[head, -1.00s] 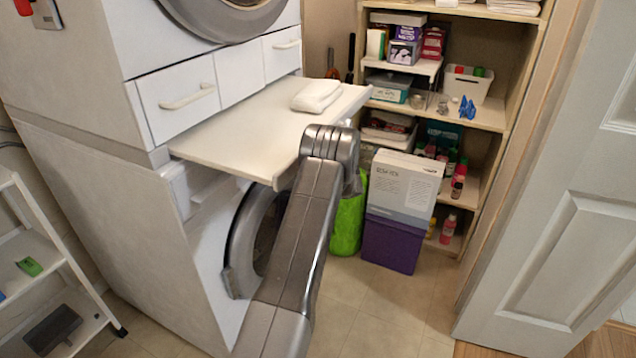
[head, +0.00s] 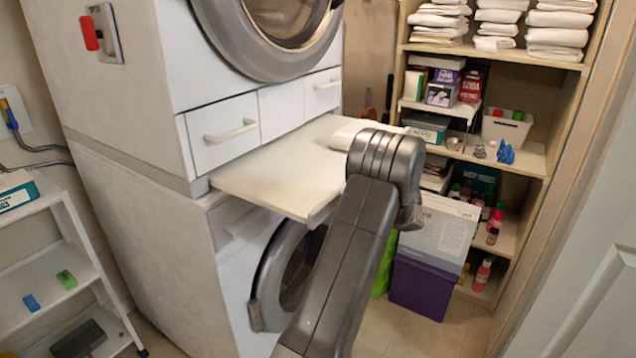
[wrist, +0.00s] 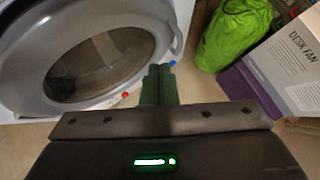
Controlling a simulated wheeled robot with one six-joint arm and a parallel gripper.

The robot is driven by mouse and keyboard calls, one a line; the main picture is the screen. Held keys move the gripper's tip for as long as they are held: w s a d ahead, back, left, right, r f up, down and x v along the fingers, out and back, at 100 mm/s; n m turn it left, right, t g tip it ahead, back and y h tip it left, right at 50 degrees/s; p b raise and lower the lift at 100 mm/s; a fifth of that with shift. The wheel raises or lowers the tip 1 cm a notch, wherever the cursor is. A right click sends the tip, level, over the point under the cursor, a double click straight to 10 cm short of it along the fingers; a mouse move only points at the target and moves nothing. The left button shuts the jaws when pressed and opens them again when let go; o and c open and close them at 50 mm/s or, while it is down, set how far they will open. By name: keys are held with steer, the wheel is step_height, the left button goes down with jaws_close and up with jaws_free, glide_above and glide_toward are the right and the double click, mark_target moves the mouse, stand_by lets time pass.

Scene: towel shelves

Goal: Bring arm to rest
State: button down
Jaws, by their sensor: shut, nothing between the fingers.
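My arm reaches up from the bottom of the head view, its grey elbow in front of the pull-out shelf (head: 285,170). My gripper (wrist: 160,72) shows in the wrist view, its dark green fingers together with nothing between them. It points down in front of the lower machine's round door (wrist: 85,60), and I see no contact. The gripper is hidden behind my arm in the head view. A folded white towel (head: 350,133) lies on the pull-out shelf, partly behind my elbow.
A shelf unit (head: 548,160) at the right holds towel stacks (head: 558,30), boxes and bottles. A desk fan box (head: 440,235) sits on a purple box (head: 420,287) on the floor, beside a green bag (wrist: 233,35). A white rack (head: 85,270) stands left. A door (head: 585,270) is at right.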

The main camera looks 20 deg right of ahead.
steer(key=x, duration=1.3)
steer(key=shift+f+b, duration=0.25)
steer(key=shift+b, duration=0.05)
steer(key=shift+w, duration=0.15)
